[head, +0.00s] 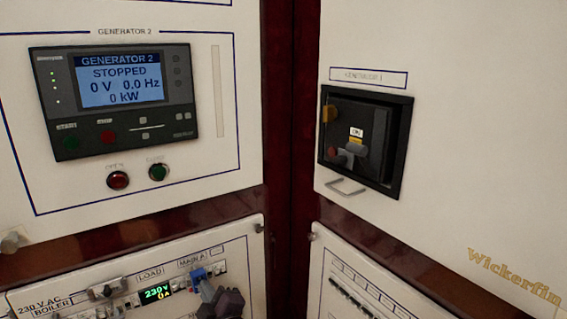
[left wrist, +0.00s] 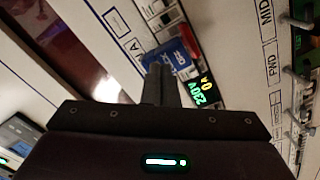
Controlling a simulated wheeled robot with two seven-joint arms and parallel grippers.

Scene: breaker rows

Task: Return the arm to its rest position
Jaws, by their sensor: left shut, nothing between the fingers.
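My left gripper (head: 221,300) shows at the bottom of the head view, in front of the lower left breaker panel (head: 120,275). In the left wrist view its two dark fingers (left wrist: 160,84) are shut together with nothing between them. The fingertips are close to a blue breaker (left wrist: 180,52) under the MAIN A label. That breaker also shows in the head view (head: 197,273), just above the gripper. I cannot tell whether the fingertips touch it. My right gripper is not in view.
A lit meter (head: 157,293) reads 230 V and 0 A beside the blue breaker. Above is the Generator 2 panel (head: 115,100), reading STOPPED. A recessed black switch box (head: 365,140) with a handle below is at right. Another breaker row (head: 352,297) is at lower right.

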